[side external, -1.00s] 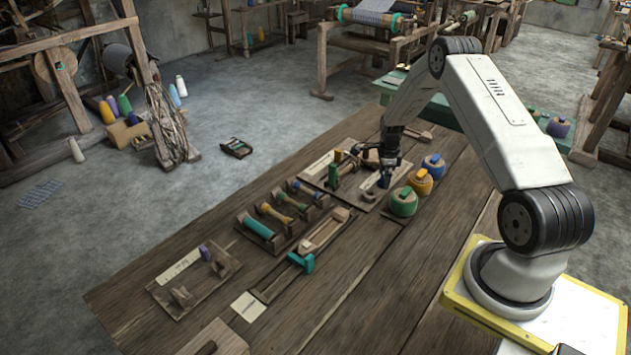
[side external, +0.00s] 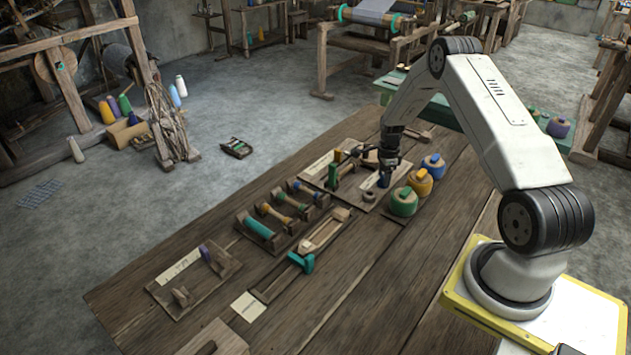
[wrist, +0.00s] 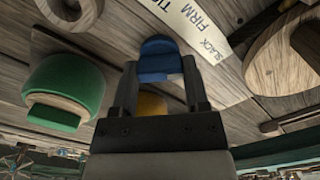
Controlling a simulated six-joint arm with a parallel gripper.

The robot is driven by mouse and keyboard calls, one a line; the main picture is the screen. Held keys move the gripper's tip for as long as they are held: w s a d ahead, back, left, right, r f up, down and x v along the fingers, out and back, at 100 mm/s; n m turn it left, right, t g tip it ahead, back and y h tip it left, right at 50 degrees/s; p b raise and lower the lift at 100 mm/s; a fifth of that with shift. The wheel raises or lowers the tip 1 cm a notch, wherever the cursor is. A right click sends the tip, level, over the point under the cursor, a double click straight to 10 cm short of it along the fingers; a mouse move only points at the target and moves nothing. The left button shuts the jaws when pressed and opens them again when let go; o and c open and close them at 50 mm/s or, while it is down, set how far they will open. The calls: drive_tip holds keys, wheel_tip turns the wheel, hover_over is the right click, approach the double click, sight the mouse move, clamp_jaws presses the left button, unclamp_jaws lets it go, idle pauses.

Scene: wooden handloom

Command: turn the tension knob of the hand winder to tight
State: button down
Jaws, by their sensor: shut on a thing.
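The hand winder's wooden board (side external: 345,180) lies at the far part of the bench in the side view. Its blue tension knob (wrist: 160,60) is between the two dark fingers of my gripper (wrist: 160,80) in the wrist view, and my gripper is shut on it. A pale label (wrist: 195,25) beside the knob reads SLACK, FIRM and the start of a third word, cut off by the frame's top edge. In the side view my gripper (side external: 387,167) points down over the blue knob (side external: 383,181), which it partly hides. I cannot tell which mark the knob points at.
Green (side external: 404,202), yellow (side external: 420,183) and blue (side external: 433,166) yarn pots stand close to the right of my gripper. A spool rack (side external: 262,232) and a wooden shuttle (side external: 325,232) lie nearer the front. The bench's near right part is clear.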

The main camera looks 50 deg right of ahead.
drive_tip(key=n, duration=0.9)
drive_tip(key=shift+n, duration=0.3)
drive_tip(key=n, duration=0.4)
drive_tip(key=shift+n, duration=0.3)
drive_tip(key=n, duration=0.4)
drive_tip(key=shift+c, duration=0.4)
unclamp_jaws()
drive_tip(key=shift+r, duration=3.9)
